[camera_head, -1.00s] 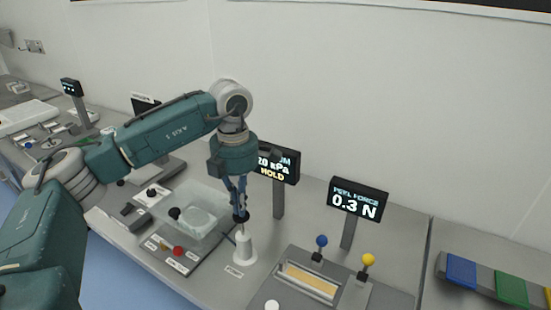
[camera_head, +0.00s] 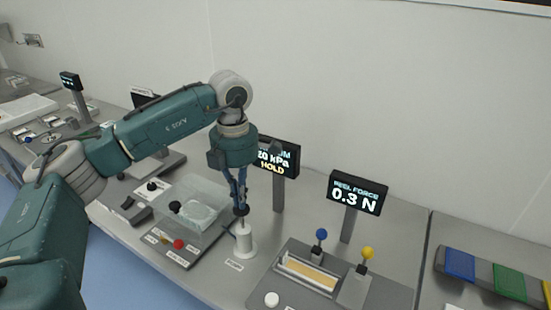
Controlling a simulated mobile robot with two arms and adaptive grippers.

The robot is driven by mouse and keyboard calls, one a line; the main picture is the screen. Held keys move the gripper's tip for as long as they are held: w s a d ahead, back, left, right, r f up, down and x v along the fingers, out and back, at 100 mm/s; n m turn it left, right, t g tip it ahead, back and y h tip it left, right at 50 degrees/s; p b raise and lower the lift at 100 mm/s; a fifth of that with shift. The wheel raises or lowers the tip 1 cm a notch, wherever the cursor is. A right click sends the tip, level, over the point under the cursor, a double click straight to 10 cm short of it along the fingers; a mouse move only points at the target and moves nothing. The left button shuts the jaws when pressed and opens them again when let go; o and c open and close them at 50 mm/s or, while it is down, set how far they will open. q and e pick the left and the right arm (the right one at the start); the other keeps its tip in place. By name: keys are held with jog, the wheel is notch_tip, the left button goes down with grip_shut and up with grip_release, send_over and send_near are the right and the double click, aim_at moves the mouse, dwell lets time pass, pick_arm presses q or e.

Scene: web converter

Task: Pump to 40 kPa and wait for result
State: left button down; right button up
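The white hand pump (camera_head: 245,242) stands upright on the bench, with a dark knob (camera_head: 241,211) at its top. My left gripper (camera_head: 241,206) points down with its fingers at the knob; they look closed around it, though the knob is partly hidden. The vacuum display (camera_head: 277,157) behind the arm reads 20 kPa and HOLD, its left part hidden by my wrist. A clear chamber (camera_head: 201,208) with a black knob sits left of the pump, holding a pale round item. My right gripper is not in view.
A tester with a blue knob (camera_head: 321,234) and a yellow knob (camera_head: 367,253) stands to the right. A red button (camera_head: 178,244) is left of the pump.

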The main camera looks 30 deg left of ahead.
pick_arm(q)
jog(key=shift+f+b, duration=1.35)
jog(key=shift+f, duration=0.75)
jog(key=shift+r, duration=0.1)
jog(key=shift+r+p, duration=1)
jog(key=shift+r, duration=0.25)
jog(key=shift+r+p, duration=0.9)
jog(key=shift+r, duration=0.5)
jog(key=shift+f, duration=0.15)
